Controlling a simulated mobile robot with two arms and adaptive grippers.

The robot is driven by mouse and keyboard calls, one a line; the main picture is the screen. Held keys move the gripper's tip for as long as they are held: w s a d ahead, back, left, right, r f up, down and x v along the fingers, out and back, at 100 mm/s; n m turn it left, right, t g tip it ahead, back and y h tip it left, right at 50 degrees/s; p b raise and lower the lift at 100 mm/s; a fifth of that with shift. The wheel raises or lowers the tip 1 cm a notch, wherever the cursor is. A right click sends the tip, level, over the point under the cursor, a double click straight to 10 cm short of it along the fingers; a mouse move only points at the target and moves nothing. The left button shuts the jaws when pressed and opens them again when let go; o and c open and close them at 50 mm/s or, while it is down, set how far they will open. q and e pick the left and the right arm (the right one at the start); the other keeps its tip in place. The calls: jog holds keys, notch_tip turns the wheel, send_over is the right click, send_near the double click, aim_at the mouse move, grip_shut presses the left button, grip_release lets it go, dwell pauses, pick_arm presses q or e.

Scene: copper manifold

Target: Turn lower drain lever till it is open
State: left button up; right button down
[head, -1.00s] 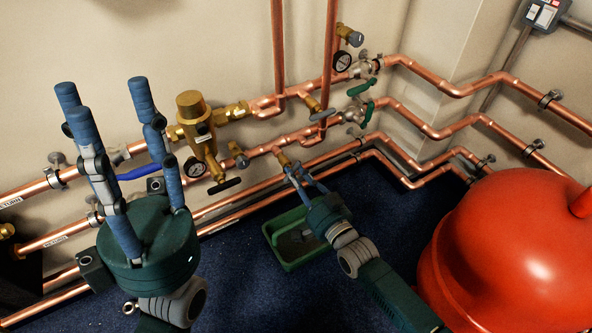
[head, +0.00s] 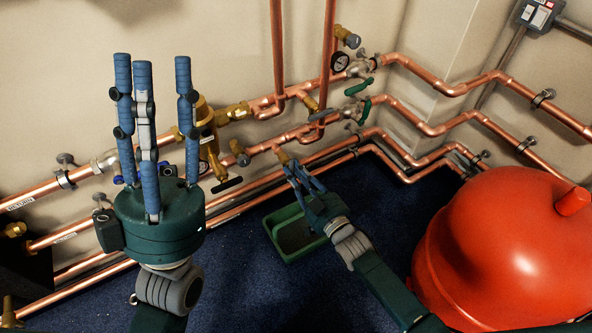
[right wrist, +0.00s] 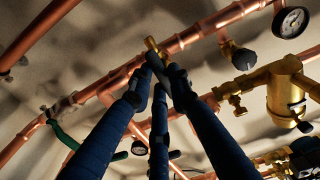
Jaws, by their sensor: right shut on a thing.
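The lower drain valve (head: 283,157) is a small brass fitting hanging from the lower copper pipe, left of the middle in the head view. In the right wrist view its brass body (right wrist: 151,43) shows just beyond my fingertips. My right gripper (head: 291,170) is at this valve, its blue fingers shut on the lower drain lever. The fingers (right wrist: 160,70) cover most of the lever, so its angle is hard to tell. My left gripper (head: 152,70) is open and empty, fingers pointing up, apart from the drain valve.
A green tray (head: 276,242) stands on the blue floor below my right gripper. A brass valve with a black handle (head: 227,185) is to the left. Green-handled valves (head: 365,105) are to the right. A large red tank (head: 500,240) fills the right foreground.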

jog(key=shift+f, duration=0.1)
dwell(0.4)
jog(key=c, duration=1.6)
grip_release()
jog(key=v, duration=1.2)
jog(key=shift+s, duration=0.1)
